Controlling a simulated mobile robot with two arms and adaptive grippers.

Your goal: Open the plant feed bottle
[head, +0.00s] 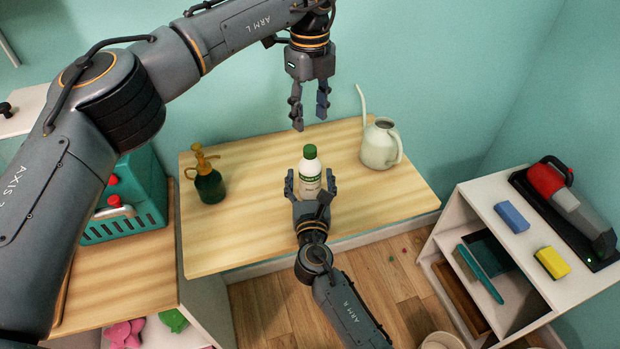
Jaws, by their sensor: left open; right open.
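The plant feed bottle (309,174) is white with a green label and stands upright on the wooden table (240,245). Its green cap (309,151) is on top. My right gripper (310,182) is open, with one finger on each side of the bottle's body. I cannot tell whether the fingers touch it. My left gripper (310,112) is open and empty, pointing down above the bottle and apart from the cap. The lower part of the bottle is partly hidden by my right gripper.
A dark green spray bottle (208,182) stands left on the table and a pale watering can (380,145) stands right. A white shelf (467,203) at the right holds sponges and a red-grey handheld device (569,205).

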